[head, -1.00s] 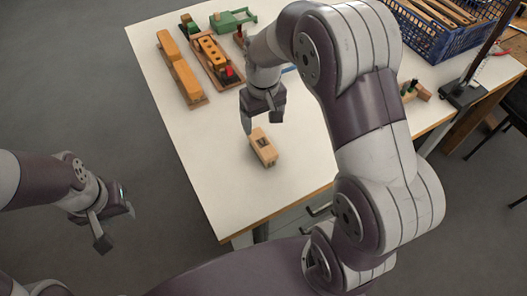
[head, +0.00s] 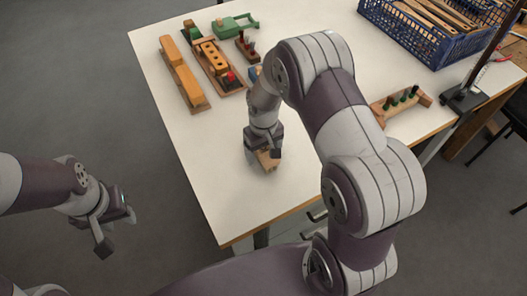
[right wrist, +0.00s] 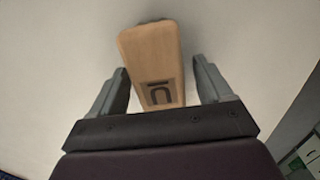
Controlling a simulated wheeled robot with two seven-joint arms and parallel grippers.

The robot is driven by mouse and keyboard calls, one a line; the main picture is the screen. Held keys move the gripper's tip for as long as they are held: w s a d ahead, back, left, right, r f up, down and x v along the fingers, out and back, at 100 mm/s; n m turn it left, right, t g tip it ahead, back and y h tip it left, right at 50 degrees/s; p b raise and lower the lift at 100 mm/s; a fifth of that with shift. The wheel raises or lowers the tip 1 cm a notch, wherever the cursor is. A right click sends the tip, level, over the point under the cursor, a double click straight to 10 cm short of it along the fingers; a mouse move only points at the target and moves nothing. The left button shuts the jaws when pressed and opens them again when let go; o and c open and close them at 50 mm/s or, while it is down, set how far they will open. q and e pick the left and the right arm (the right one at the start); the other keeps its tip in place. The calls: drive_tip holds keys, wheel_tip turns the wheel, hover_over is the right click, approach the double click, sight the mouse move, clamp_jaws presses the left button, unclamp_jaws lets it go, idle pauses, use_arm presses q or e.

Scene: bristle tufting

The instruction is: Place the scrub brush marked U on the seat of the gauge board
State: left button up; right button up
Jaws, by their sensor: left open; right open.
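The scrub brush is a pale wooden block (head: 267,160) on the white table, mostly hidden by my right gripper in the head view. The right wrist view shows its wooden face (right wrist: 152,55) with a dark, underlined U mark, upside down. My right gripper (head: 262,156) is open, with one finger on each side of the brush and small gaps visible. My left gripper (head: 117,230) is open and empty, off the table at left. I cannot tell surely which piece is the gauge board; a long wooden base with orange blocks (head: 182,72) lies at the table's far left.
Beside it lie a wooden tray with a holed orange block (head: 211,53), a green piece (head: 234,25) and a small peg block (head: 246,48). A peg rack (head: 402,104), blue crate (head: 440,48) and dark stand (head: 465,98) are at right. The table's near left is clear.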

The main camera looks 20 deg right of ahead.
drive_tip(key=c, duration=1.2)
drive_tip(key=shift+r, duration=0.15)
